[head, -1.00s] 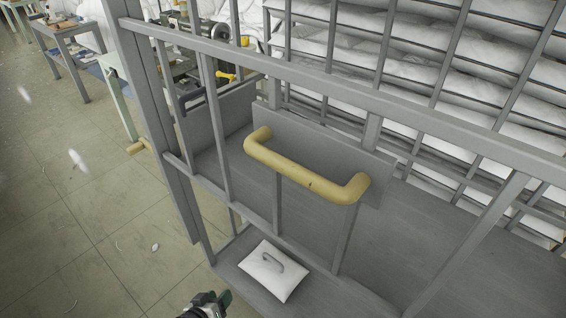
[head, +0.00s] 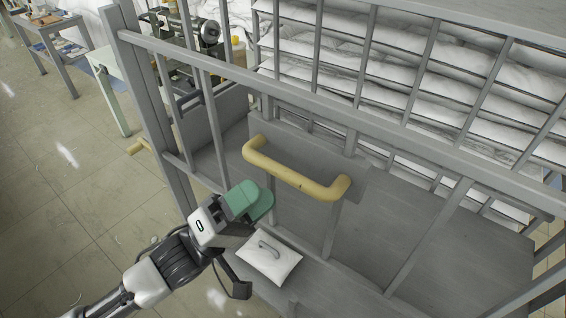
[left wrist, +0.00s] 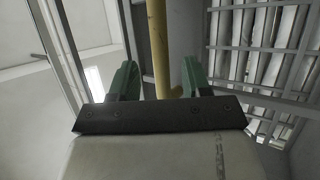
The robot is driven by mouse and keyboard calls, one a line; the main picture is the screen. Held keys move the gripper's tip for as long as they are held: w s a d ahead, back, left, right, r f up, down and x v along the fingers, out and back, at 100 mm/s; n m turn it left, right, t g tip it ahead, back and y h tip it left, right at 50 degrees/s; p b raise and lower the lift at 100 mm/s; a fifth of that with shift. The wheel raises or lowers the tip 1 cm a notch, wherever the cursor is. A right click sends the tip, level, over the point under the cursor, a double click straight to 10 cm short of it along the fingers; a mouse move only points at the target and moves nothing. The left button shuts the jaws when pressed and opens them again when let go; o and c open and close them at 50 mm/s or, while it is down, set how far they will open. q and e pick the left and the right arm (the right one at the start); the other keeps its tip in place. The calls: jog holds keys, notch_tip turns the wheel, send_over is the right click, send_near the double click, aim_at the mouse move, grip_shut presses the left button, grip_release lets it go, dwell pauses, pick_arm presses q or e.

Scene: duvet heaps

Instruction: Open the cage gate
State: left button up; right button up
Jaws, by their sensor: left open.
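The cage gate (head: 348,97) is a grey barred frame that looks shut. A yellow bar handle (head: 295,177) is fixed to its grey plate (head: 345,166). My left gripper (head: 250,200), with green fingers, is just below and left of the handle's left end. In the left wrist view the fingers (left wrist: 160,78) are apart and the yellow handle (left wrist: 158,40) shows upright between and beyond them. I cannot tell whether a finger touches it. My right gripper is not in view.
A white pillow-like block (head: 268,262) with a small grey handle lies on the cage's lower ledge. White duvets (head: 400,75) are stacked behind bars at the back. A sewing machine (head: 207,40) stands back left. The tiled floor (head: 60,190) on the left is mostly clear.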

aim_at(284, 175)
pick_arm(q)
jog(key=p+x, duration=0.2)
jog(key=x, duration=0.4)
jog(key=shift+c, duration=0.5)
jog(key=shift+f, duration=0.1)
grip_shut()
